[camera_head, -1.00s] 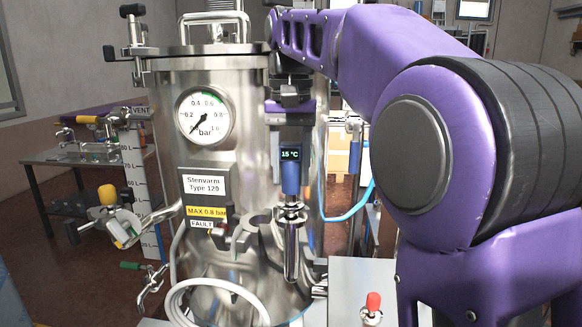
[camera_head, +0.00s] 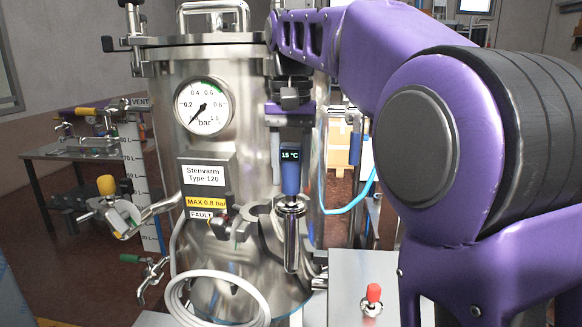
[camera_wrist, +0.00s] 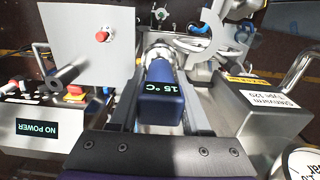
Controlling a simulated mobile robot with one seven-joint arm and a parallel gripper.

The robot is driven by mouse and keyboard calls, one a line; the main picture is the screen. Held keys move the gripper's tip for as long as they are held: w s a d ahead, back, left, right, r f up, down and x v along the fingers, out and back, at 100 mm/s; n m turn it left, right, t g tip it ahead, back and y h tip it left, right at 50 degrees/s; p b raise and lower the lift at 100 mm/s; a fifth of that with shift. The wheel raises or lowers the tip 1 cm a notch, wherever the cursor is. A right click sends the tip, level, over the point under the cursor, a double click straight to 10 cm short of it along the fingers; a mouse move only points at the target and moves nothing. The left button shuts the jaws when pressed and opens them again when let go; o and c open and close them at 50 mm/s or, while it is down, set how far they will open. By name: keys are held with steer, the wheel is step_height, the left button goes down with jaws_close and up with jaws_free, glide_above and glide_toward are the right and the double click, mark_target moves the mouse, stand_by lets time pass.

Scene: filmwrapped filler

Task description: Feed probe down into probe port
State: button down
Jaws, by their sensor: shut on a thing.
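The probe (camera_head: 290,172) has a blue handle with a small display reading 15 °C. It stands upright in front of the steel vessel. My gripper (camera_head: 291,140) is shut on the handle from above; in the wrist view my gripper (camera_wrist: 160,98) has a finger on each side of the probe (camera_wrist: 163,92). The probe port (camera_head: 291,240) is a shiny metal tube with a flared collar, directly below the handle. The handle's lower end meets the collar, and the probe's stem is hidden, seemingly inside the port. The collar (camera_wrist: 158,54) shows just beyond the handle in the wrist view.
The vessel (camera_head: 240,130) carries a pressure gauge (camera_head: 204,104) and labels. An empty grey clip (camera_head: 262,218) is left of the port. A grey box with a red-capped switch (camera_head: 373,294) is at lower right. A coiled white hose (camera_head: 215,290) lies in front.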

steer(key=shift+f, duration=0.2)
stand_by(0.6)
steer(key=shift+c, duration=1.4)
jaws_free()
steer(key=shift+r, duration=0.1)
step_height(320, 180, up, 12)
steer(key=p, duration=0.5)
steer(key=shift+f, duration=0.2)
